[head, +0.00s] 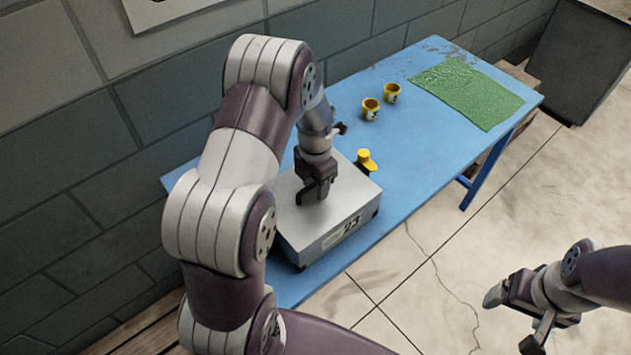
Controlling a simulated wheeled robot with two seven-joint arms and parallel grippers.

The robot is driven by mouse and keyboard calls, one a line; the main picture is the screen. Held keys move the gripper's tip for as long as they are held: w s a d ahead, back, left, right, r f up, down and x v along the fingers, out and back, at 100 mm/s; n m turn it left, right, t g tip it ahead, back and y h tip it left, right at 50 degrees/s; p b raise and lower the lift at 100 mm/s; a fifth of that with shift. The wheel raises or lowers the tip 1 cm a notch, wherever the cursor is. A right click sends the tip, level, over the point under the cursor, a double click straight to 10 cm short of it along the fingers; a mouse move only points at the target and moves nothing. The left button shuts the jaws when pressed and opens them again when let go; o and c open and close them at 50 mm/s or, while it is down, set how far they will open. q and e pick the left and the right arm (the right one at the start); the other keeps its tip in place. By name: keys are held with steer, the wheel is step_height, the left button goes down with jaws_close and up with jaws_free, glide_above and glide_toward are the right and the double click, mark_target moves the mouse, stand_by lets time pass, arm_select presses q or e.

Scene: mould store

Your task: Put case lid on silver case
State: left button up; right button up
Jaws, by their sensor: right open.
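The silver case (345,226) stands on the blue table near its front end, with the number 23 on its front side. Its top looks flat and closed, but I cannot make out a separate case lid or a seam. My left gripper (314,198) points down over the top of the case, its dark fingers at or just above the surface. Whether it grips a handle or the lid there is hidden. My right gripper (508,324) is open and empty, over the floor at the lower right, away from the table.
The blue table (424,150) runs along a grey block wall. A small yellow item (366,159) is beside the case's far side. Two yellow cups (371,108) (392,93) stand farther back. A green mat (468,92) lies at the far end. The table's middle is clear.

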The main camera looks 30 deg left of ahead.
arm_select(q)
steer(key=shift+r, duration=0.25)
step_height(320, 180, up, 12)
steer(key=b, duration=0.1)
arm_select(e)
steer(key=shift+f, duration=0.55)
arm_select(q)
steer(key=s+d+f+m, duration=0.1)
steer(key=s+m, duration=0.3)
steer(key=m, duration=0.6)
steer(key=s+d+f+m+t, duration=0.1)
steer(key=s+d+m, duration=0.3)
steer(key=m, duration=0.7)
steer(key=s+d+f+m, duration=0.1)
steer(key=s+d+m, duration=0.2)
steer(key=m, duration=0.7)
steer(key=shift+s+f+m, duration=0.15)
steer(key=shift+s+m, duration=0.15)
steer(key=shift+s, duration=1.05)
arm_select(e)
steer(key=shift+c, duration=0.3)
